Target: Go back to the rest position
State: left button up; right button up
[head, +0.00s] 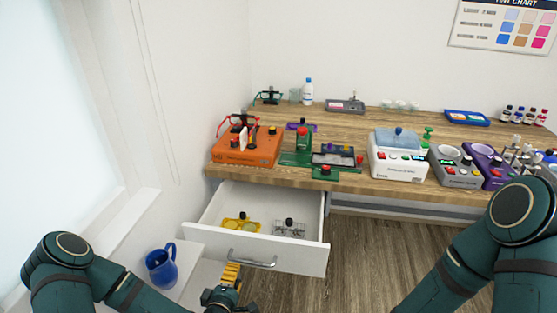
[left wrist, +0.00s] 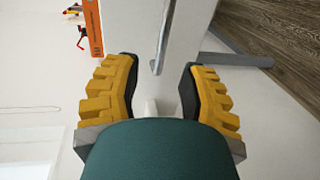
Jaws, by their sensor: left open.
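My left gripper (head: 231,272) is open, with yellow padded fingers, low in front of the open white drawer (head: 310,258). In the head view it is just left of the drawer's metal handle (head: 252,263). In the left wrist view the fingers of the gripper (left wrist: 158,82) are spread wide with nothing gripped between them. The handle (left wrist: 162,40) shows beyond them, apart from both fingers. My right arm (head: 490,240) comes in at the right; its gripper is out of the picture.
The drawer holds a yellow holder (head: 240,223) and a clear holder (head: 290,228). A blue jug (head: 161,266) stands on a white ledge at left. The wooden table (head: 345,121) carries an orange box (head: 246,148), a white device (head: 398,165) and small instruments. Floor right of the drawer is clear.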

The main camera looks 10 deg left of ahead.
pick_arm(q)
jog(key=s+d+f+m+g+h, duration=0.45)
jog(key=d+m+g, duration=0.25)
jog(key=d+m, duration=0.2)
jog(key=s+m+g+y, duration=0.1)
jog(key=s+m+g, duration=0.6)
jog(key=s, duration=0.3)
jog(key=shift+d+f, duration=0.35)
jog(key=shift+d, duration=0.1)
